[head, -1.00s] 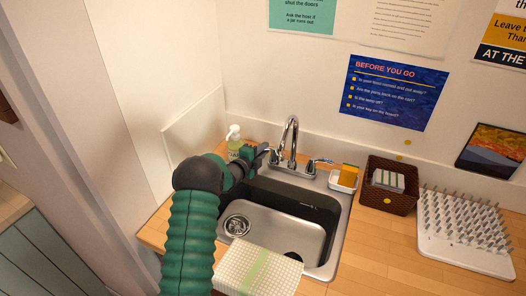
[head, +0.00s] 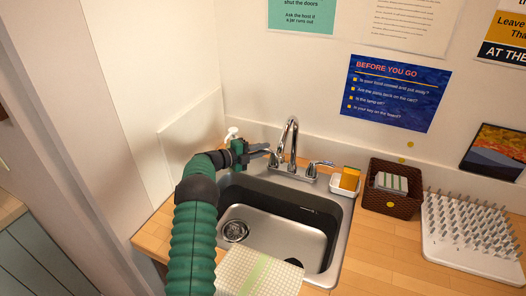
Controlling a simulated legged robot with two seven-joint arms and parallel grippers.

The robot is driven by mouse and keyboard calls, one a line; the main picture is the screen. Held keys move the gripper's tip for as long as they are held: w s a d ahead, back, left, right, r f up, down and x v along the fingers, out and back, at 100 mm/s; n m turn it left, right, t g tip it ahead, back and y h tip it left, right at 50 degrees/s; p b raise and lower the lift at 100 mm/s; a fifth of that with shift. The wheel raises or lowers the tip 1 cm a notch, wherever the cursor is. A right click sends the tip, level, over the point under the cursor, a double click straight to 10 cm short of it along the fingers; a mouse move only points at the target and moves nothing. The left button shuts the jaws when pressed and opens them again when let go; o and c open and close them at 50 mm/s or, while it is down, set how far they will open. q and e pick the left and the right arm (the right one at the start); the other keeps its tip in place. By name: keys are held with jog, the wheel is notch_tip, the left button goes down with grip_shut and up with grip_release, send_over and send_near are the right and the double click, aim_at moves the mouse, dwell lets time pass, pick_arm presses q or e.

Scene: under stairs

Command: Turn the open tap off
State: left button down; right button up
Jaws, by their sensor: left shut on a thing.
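A chrome tap (head: 289,140) with a curved spout stands at the back of the steel sink (head: 335,232) in the head view. Its left handle (head: 262,151) is at my left gripper (head: 250,154), which is shut on it. My arm and gripper hide part of this handle. The right handle (head: 322,164) points out to the right and is in plain view. Whether water runs from the spout is too small to tell. My right gripper is not in view.
A soap bottle (head: 232,134) stands behind my left gripper, mostly hidden. A white dish with a sponge (head: 350,178), a brown basket (head: 386,202) and a spiked drying rack (head: 470,225) stand to the right. A checked cloth (head: 258,275) hangs over the sink's front edge.

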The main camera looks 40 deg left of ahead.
pick_arm(q)
jog(key=c, duration=1.7)
grip_release()
jog(key=shift+d+f, duration=0.1)
jog(key=shift+f, duration=0.15)
jog(key=shift+c, duration=0.2)
jog(key=shift+o, duration=0.2)
jog(key=shift+r, duration=0.1)
jog(key=v, duration=0.7)
jog(key=shift+s+b, duration=0.25)
jog(key=shift+b, duration=0.1)
jog(key=shift+w, duration=0.1)
